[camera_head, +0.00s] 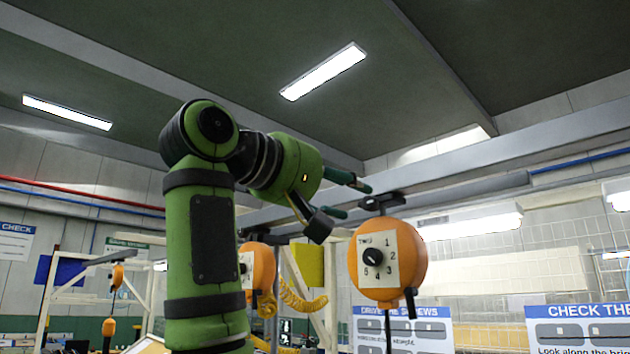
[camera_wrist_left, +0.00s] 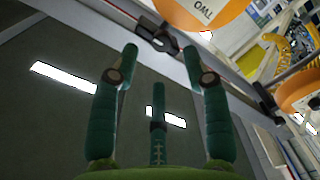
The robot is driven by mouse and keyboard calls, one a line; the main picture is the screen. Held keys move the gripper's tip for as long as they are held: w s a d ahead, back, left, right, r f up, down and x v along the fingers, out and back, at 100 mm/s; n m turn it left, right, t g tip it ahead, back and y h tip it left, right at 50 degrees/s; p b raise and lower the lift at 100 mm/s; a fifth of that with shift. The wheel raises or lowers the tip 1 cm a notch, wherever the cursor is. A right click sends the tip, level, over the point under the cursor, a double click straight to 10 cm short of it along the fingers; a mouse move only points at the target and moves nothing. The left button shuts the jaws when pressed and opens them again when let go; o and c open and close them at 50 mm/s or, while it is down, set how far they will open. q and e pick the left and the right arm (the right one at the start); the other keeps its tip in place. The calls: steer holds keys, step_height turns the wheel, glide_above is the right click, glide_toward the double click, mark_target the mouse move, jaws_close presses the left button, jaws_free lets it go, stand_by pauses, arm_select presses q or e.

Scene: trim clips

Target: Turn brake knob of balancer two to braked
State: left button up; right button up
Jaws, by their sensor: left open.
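Balancer two (camera_head: 404,252) is an orange round housing hanging from the overhead rail, marked TWO on a pale dial plate (camera_head: 389,246). Its black brake knob (camera_head: 373,257) sits on that plate among printed numbers. Where the knob points is too small to tell. My left gripper (camera_head: 357,200) is open and empty, above and to the left of the knob, near the balancer's top hanger. The knob is out of that view.
Another orange balancer (camera_head: 262,268) hangs behind my left arm, partly hidden, with a yellow coiled hose (camera_head: 300,302) beside it. The grey rail (camera_head: 470,188) runs overhead. White sign boards (camera_head: 580,330) stand at lower right. Open air lies right of balancer two.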

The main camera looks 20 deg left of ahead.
arm_select(q)
steer(key=v, duration=0.7)
steer(key=shift+d, duration=0.1)
